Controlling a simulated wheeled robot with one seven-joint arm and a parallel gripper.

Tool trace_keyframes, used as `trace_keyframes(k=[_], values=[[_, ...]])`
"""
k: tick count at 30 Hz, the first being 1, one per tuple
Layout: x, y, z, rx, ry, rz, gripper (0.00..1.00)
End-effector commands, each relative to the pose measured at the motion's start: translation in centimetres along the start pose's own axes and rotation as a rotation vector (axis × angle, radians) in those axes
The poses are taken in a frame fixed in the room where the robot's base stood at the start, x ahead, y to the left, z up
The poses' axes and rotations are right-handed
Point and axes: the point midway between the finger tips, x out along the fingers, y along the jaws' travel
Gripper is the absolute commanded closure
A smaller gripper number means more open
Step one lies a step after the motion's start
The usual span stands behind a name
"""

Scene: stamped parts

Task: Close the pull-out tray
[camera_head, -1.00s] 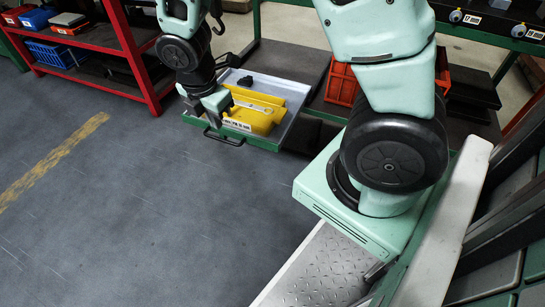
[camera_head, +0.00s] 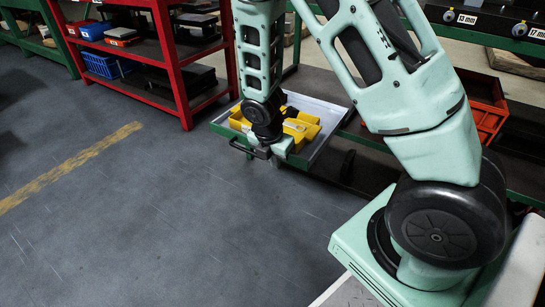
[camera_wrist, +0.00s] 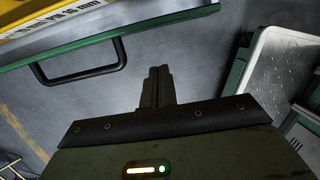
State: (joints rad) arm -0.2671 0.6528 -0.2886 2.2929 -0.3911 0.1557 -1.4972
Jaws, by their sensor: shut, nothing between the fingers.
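The pull-out tray (camera_head: 337,121) stands out from under the bench, with a grey inside, a green front and yellow pieces in it. Its black bar handle (camera_head: 239,148) sticks out from the front. In the wrist view the green front (camera_wrist: 135,33) crosses the upper left, with the handle (camera_wrist: 82,76) below it. My gripper (camera_wrist: 158,72) is shut and empty, to the right of the handle and apart from it in that view. In the head view my gripper's pale green hand (camera_head: 283,147) is at the tray front; its fingertips are hard to make out.
A red rack (camera_head: 181,75) with blue and red bins stands behind on the left. An orange crate (camera_head: 487,115) sits on the bench's lower shelf to the right. The grey floor (camera_head: 140,220) before the tray is clear.

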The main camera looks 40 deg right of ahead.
Motion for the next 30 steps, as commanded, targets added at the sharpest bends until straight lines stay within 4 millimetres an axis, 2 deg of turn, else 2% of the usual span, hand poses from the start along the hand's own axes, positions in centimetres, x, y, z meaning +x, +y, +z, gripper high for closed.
trace_keyframes(k=[1,6,12,23,26,30], values=[[0.2,0.1,1.2,0.012,-0.002,0.005,1.0],[0.5,0.1,3.0,0.008,-0.002,0.004,1.0],[0.5,0.0,3.7,0.005,-0.002,0.004,1.0],[0.4,0.0,3.8,0.005,-0.002,0.003,1.0],[0.5,0.0,4.3,0.006,-0.001,0.002,1.0],[0.6,-0.1,6.0,0.01,-0.002,0.001,1.0]])
